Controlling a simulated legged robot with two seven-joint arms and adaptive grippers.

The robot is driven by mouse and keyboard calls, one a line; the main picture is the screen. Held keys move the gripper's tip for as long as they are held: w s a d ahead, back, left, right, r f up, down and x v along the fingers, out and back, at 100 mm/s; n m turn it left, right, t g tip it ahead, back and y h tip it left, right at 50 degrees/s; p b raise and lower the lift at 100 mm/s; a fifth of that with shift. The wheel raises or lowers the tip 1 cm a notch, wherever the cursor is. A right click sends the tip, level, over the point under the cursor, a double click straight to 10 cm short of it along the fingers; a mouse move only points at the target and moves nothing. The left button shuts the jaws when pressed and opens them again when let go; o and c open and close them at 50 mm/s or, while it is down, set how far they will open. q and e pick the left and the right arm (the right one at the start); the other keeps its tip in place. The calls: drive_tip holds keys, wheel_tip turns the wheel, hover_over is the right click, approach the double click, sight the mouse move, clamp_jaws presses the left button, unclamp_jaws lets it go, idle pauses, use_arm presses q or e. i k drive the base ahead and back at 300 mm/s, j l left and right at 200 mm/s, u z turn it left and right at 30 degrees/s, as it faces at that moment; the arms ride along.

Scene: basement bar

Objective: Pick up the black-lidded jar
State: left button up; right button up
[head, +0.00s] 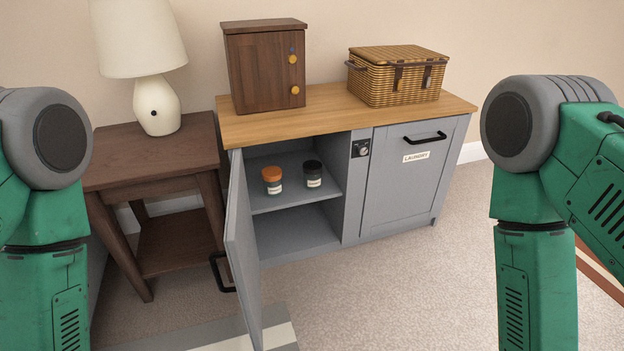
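The black-lidded jar (313,175) stands upright on the inner shelf of a grey cabinet, with a pale label on its front. An orange-lidded jar (272,181) stands just left of it on the same shelf, a small gap apart. The cabinet's left door (243,251) is swung open toward me, so the shelf (294,197) shows. My green and grey arms come in at the left and right edges. Neither gripper is in the picture.
On the cabinet's wooden top (324,107) sit a small brown wooden box (264,70) and a wicker basket (398,78). The right door (411,180), labelled laundry, is shut. A side table (150,155) with a lamp (157,103) stands left. Carpet in front is mostly clear.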

sight(311, 182)
drive_tip(key=l, duration=0.5)
drive_tip(key=i+l, duration=0.2)
drive_tip(key=i, duration=0.25)
drive_tip(key=i+l, duration=0.2)
drive_tip(key=i, duration=0.2)
drive_tip(key=i+l, duration=0.2)
drive_tip(key=i, duration=0.5)
